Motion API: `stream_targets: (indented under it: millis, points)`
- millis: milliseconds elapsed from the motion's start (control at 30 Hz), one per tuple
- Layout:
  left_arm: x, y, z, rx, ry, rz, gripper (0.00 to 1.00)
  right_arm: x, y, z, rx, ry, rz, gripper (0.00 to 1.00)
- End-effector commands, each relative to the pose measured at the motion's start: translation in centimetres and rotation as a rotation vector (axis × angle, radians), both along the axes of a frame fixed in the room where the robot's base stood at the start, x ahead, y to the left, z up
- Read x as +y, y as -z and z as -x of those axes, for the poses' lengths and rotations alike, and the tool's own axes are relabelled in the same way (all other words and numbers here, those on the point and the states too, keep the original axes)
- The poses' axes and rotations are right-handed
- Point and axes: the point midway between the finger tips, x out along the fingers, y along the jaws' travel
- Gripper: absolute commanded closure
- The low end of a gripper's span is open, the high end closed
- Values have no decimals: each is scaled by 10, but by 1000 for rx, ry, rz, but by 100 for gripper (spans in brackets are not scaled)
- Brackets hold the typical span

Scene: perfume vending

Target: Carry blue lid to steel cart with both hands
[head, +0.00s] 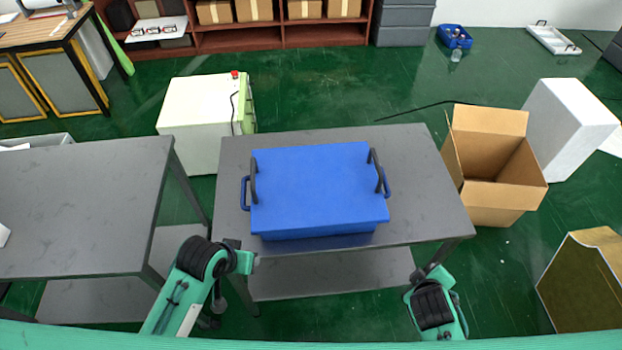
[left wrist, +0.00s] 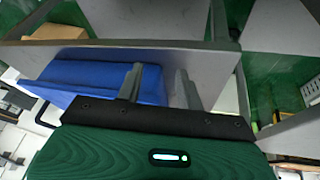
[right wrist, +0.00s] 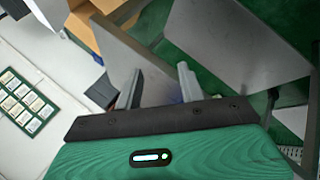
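The blue lid (head: 318,182) lies flat on top of a blue box (head: 318,232) on the middle grey table (head: 405,155). A dark upright handle (head: 253,180) stands at its left end and another dark handle (head: 379,172) at its right end. My left gripper (head: 246,262) is below and left of the lid, near the table's front edge, empty. Its fingers are apart in the left wrist view (left wrist: 160,88). My right gripper (head: 430,272) is below and right of the lid, also empty, with fingers apart in the right wrist view (right wrist: 160,90).
A second grey table (head: 80,205) with a lower shelf stands at left; I cannot tell which table is the steel cart. An open cardboard box (head: 495,200) and a white block (head: 570,130) stand at right. A pale cabinet (head: 195,120) stands behind. Green floor separates the tables.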

Motion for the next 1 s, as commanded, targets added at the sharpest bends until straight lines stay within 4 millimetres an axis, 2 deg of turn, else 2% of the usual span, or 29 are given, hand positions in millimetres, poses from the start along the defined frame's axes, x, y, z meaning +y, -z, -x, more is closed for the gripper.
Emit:
stream_targets:
  millis: [33,100,300,467,567,700,900,1000]
  points:
    - [-4,-17,-10,-18,8,11,63,-4,-14,-8,-28,-39,68,60]
    - [-10,-31,-20,-24,11,27,63,-9,-26,-18,-59,-96,163,60]
    - [-24,-58,-54,-33,8,63,63,-15,-51,-50,-130,-290,477,60]
    - [-29,-83,-91,-31,-14,81,63,-8,-70,-80,-174,-503,826,60]
    - [-27,-100,-114,-23,-42,85,63,4,-82,-99,-190,-652,1082,60]
    - [-17,-126,-145,-9,-103,80,63,29,-92,-120,-193,-860,1451,60]
    - [4,-159,-178,9,-207,69,63,66,-91,-137,-170,-1103,1905,60]
    - [13,-170,-188,16,-249,67,63,78,-88,-141,-156,-1179,2055,60]
